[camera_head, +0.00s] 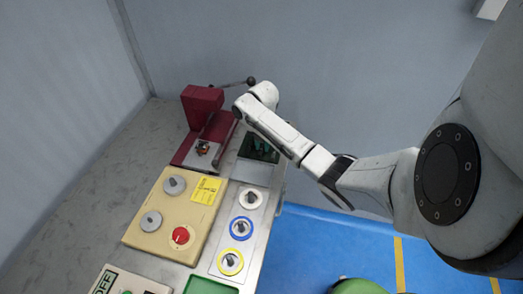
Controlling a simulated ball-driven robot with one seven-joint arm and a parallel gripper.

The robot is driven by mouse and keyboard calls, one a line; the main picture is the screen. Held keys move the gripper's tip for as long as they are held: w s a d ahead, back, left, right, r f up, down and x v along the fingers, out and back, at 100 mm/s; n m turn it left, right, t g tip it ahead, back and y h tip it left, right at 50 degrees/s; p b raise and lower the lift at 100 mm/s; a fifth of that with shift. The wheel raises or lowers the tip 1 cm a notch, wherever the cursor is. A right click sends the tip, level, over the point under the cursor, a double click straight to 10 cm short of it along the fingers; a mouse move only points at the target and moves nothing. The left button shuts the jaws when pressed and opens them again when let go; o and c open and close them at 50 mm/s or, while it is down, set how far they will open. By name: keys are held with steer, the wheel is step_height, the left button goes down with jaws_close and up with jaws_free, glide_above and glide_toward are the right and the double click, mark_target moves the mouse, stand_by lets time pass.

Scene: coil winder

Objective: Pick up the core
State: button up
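I cannot tell for certain which thing is the core. A dark bin (246,152) at the back right of the bench holds small dark green pieces (262,148), too small to make out. Three ringed round pieces, white (250,199), blue (241,228) and yellow (230,262), sit in a row on a light panel in front of it. My white arm reaches in from the right, and its far end is above the back of the bench, by the dark bin. My gripper's fingers do not show, and the arm may hide them.
A dark red machine (203,105) with a crank handle (232,83) stands at the back left. A beige control box (158,238) has two grey knobs and a red button (180,235). A green tray (208,287) is at the front. Blue floor lies to the right.

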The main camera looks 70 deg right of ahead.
mark_target(262, 146)
jaws_close()
steer(key=shift+r, duration=0.45)
step_height(262, 146, up, 2)
steer(key=shift+r, duration=0.2)
steer(key=s+a+r+p, duration=0.4)
steer(key=s+a+r, duration=0.5)
steer(key=a, duration=0.1)
steer(key=shift+s+a+r, duration=0.15)
steer(key=shift+a+r, duration=0.1)
steer(key=shift+r, duration=0.15)
stand_by(0.3)
